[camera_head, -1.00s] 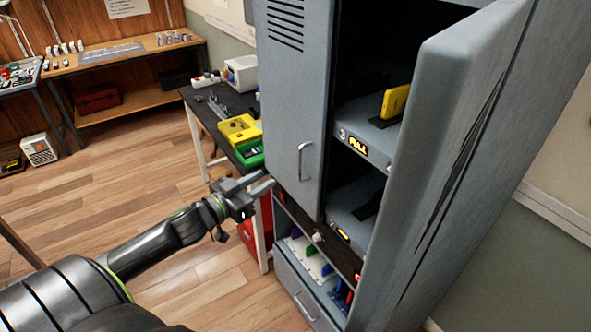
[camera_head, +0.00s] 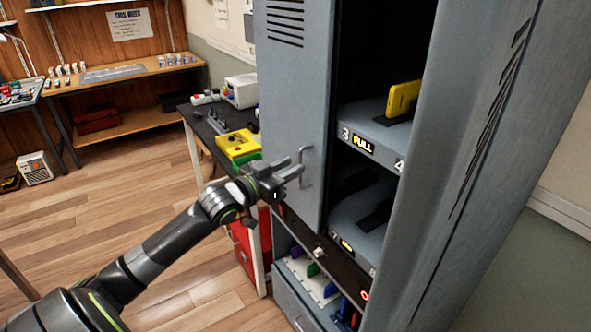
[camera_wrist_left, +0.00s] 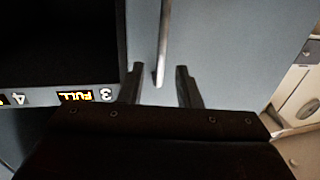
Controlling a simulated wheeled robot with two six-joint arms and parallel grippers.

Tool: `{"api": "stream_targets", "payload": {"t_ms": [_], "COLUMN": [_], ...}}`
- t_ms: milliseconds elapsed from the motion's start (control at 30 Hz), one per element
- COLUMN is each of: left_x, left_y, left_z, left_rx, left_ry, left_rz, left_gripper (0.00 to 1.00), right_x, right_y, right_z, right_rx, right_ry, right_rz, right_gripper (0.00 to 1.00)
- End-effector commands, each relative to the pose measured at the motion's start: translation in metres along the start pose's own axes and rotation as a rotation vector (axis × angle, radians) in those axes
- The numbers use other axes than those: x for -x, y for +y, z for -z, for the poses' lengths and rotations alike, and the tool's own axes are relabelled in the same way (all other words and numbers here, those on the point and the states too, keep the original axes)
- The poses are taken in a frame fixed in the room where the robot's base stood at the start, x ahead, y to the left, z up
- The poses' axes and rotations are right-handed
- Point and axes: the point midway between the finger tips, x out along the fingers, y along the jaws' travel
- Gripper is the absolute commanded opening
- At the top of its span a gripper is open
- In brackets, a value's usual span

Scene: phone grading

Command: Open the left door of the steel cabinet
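The steel cabinet's left door (camera_head: 288,115) is grey with slots at its top and stands shut. Its upright bar handle (camera_head: 307,166) is near the door's lower right edge. My left gripper (camera_head: 298,168) is open right at this handle. In the left wrist view, the handle (camera_wrist_left: 164,40) lies between the two spread fingers of the left gripper (camera_wrist_left: 160,84), which do not appear clamped on it. The cabinet's right door (camera_head: 470,150) stands open toward me. My right gripper is out of view.
Open shelves behind the right door hold a yellow phone (camera_head: 402,99) and a "FULL" label (camera_head: 363,145). A drawer with coloured items (camera_head: 318,277) is below. A dark-topped table (camera_head: 212,133) with a yellow tray (camera_head: 238,144) stands left of the cabinet.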

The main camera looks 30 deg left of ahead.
Motion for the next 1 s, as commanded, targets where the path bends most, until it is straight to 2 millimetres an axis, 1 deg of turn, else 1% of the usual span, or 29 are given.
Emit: {"api": "stream_targets", "payload": {"t_ms": [33,200,333,567,600,800,833,1000], "left_x": [-0.007,-0.021,-0.025,-0.025,-0.025,-0.025,-0.025,-0.025], "left_y": [-0.001,-0.001,0.0,0.0,0.0,0.0,0.0,0.0], "left_z": [0.0,0.0,0.0,0.0,0.0,0.0,0.0,0.0], "left_rx": [0.004,0.002,0.0,0.0,0.0,0.0,0.0,0.0], "left_ry": [0.002,0.0,0.0,-0.001,-0.001,-0.001,-0.001,-0.001], "left_rz": [0.003,0.002,0.001,0.001,0.001,0.001,0.001,0.001], "left_gripper": [0.3,0.3,0.3,0.3,0.29,0.03,0.0,0.0], "right_x": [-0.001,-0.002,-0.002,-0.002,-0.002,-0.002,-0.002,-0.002], "right_y": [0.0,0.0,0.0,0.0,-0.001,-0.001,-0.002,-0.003], "right_z": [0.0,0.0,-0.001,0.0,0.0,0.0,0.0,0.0], "right_rx": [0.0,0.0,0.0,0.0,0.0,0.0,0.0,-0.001], "right_ry": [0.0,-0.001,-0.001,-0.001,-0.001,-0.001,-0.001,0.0], "right_rz": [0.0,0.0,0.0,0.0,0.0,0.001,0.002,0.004], "right_gripper": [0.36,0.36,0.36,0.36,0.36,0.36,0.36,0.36]}}
